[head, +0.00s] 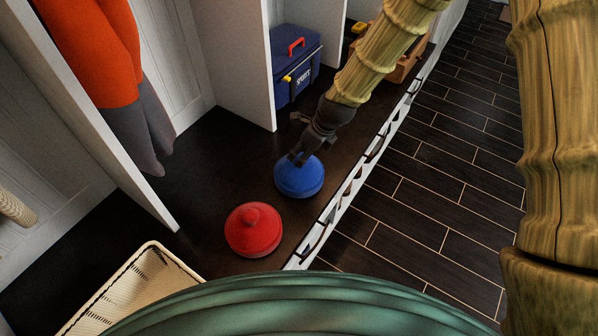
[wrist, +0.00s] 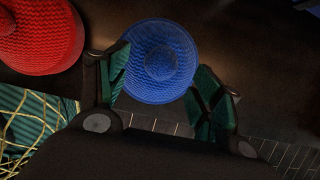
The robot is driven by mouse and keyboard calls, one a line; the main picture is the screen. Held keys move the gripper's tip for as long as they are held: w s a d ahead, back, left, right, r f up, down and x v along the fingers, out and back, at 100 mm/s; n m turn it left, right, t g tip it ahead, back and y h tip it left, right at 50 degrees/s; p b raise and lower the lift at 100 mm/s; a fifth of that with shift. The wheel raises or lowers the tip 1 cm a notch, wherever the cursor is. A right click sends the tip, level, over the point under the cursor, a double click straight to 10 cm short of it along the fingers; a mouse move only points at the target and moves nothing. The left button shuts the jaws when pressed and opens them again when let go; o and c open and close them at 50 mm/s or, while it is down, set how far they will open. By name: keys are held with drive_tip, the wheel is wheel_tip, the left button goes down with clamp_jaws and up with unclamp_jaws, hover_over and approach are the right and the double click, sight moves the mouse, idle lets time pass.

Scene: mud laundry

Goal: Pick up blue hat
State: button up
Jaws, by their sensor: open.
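The blue hat (head: 299,178) sits on the dark bench surface near its front edge, knitted and round. In the wrist view the blue hat (wrist: 160,62) lies between and just beyond my two fingers. My gripper (head: 301,156) is over the hat, its fingers apart. In the wrist view my gripper (wrist: 160,88) is open, with one finger at each side of the hat's near part. Nothing is held. The head view does not show clearly whether a finger touches the hat, and the gripper covers the hat's top.
A red hat (head: 253,230) sits close by, nearer and left; it also shows in the wrist view (wrist: 36,36). A cream basket (head: 150,262) is at the lower left. A blue cooler box (head: 296,72) stands behind a white divider. Orange and grey clothing (head: 112,70) hangs at left.

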sight(300, 155)
drive_tip(key=shift+x, duration=2.7)
drive_tip(key=shift+w, duration=0.15)
drive_tip(key=c, duration=1.4)
drive_tip(key=shift+o, duration=0.2)
drive_tip(key=shift+r, duration=0.2)
drive_tip(key=shift+c, duration=0.2)
